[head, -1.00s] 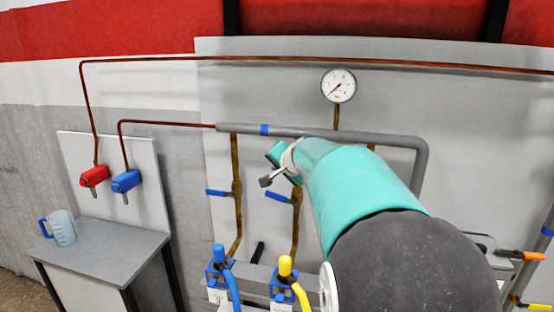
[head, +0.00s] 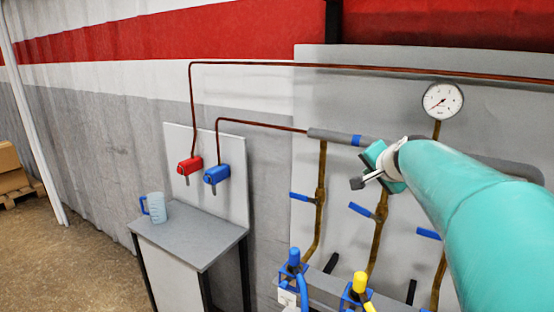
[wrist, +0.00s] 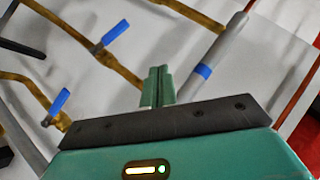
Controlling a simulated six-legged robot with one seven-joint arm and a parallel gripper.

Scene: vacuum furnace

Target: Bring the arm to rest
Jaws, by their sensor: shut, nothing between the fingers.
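My gripper (head: 368,182) is at the end of my teal arm, in front of the grey pipe panel in the head view. In the wrist view, its green fingers (wrist: 158,87) are together with nothing between them. In the head view it appears just below the grey pipe (head: 340,136) with the blue band and above a blue-handled valve (head: 361,209). Whether it touches the panel or pipe cannot be told, but it looks apart from them. My arm stretches out from the right side and hides part of the panel.
A grey table (head: 190,235) with a blue-handled jug (head: 155,207) stands at the left, below a red tap (head: 189,166) and a blue tap (head: 216,175). A gauge (head: 442,100) is at upper right. Yellow and blue fittings (head: 358,284) sit low.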

